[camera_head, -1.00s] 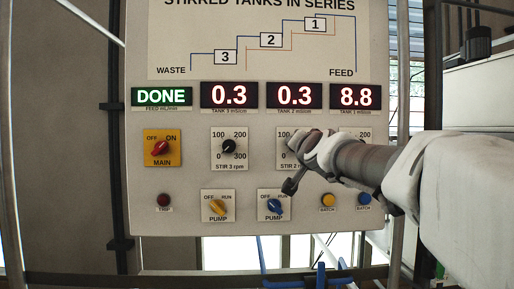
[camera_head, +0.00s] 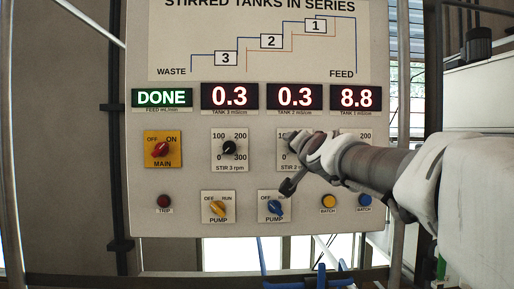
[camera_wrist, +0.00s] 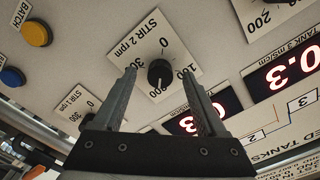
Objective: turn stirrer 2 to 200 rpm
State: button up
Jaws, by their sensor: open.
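The black stirrer 2 knob (camera_wrist: 160,73) sits on its white plate marked STIR 2 rpm, which shows tilted in the wrist view. In the head view my gripper (camera_head: 290,160) covers the knob, and only part of the stirrer 2 plate (camera_head: 282,162) shows.
The stirrer 3 knob (camera_head: 230,147) is to the left, with the red main switch (camera_head: 160,149) beyond it. Below are the yellow pump switch (camera_head: 217,208), blue pump switch (camera_head: 274,208) and batch buttons (camera_head: 328,200). The stirrer 1 plate (camera_wrist: 76,105) is close to one finger.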

jog(key=shift+s, duration=2.9)
jog(key=shift+s, duration=0.1)
jog(key=s+p, duration=0.1)
jog(key=s, duration=1.6)
jog(key=s+f+n+g+p, duration=0.4)
jog(key=f+g, duration=0.1)
jog(key=f, duration=0.6)
jog(key=s+f+n+g+p, duration=0.4)
jog(key=s+f+g, duration=0.1)
jog(key=f, duration=0.6)
jog(key=shift+s+a+f+g, duration=0.15)
jog(key=shift+s+a+g, duration=0.1)
jog(key=shift+g, duration=0.45)
